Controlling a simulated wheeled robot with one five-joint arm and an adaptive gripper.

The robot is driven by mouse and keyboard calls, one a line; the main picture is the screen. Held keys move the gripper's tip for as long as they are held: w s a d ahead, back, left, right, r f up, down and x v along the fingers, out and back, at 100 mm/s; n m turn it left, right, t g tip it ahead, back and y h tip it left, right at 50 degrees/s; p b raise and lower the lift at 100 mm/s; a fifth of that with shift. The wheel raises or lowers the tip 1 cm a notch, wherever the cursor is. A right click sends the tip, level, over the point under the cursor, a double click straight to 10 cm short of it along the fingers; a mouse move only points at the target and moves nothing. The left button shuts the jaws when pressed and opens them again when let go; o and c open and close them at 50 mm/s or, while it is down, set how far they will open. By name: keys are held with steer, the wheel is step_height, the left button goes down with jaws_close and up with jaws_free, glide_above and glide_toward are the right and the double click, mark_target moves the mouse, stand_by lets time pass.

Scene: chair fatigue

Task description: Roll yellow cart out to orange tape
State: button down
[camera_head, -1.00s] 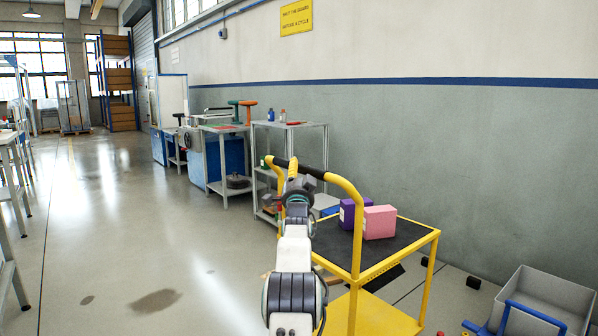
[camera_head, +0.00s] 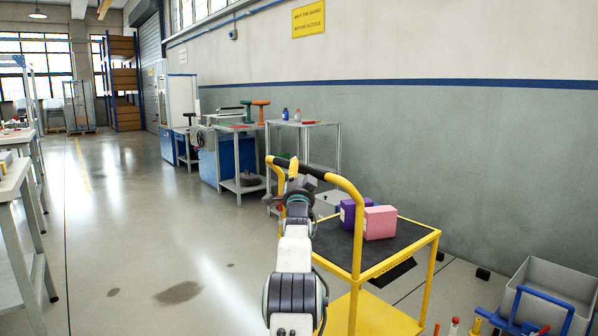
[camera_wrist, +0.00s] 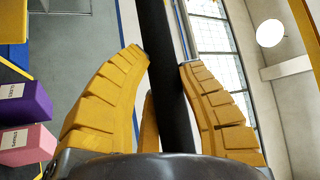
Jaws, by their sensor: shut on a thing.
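The yellow cart (camera_head: 428,290) stands in front of me at the lower right, with a dark top shelf and a yellow lower shelf. Its handle has a black grip bar (camera_head: 312,172) between yellow uprights. My gripper (camera_head: 298,180) is at the left part of that bar. In the wrist view, the yellow fingers of my gripper (camera_wrist: 165,70) are closed around the black bar (camera_wrist: 168,90). A purple box (camera_head: 348,213) and a pink box (camera_head: 380,222) sit on the cart's top; the purple box (camera_wrist: 22,108) also shows in the wrist view. I cannot make out orange tape.
A grey bin (camera_head: 560,285) and a blue-handled trolley (camera_head: 515,315) are at the lower right. A metal shelf (camera_head: 328,140) and machines stand along the wall. Workbenches (camera_head: 18,185) line the left. Open floor (camera_head: 150,240) with dark stains lies between.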

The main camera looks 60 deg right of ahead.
steer(key=shift+f, duration=0.2)
steer(key=c, duration=1)
jaws_free()
steer(key=shift+w, duration=0.1)
steer(key=o, duration=0.4)
steer(key=shift+r, duration=0.15)
steer(key=shift+c, duration=0.2)
steer(key=shift+a, duration=0.15)
steer(key=v, duration=1.1)
steer(key=shift+s+a+f, duration=0.25)
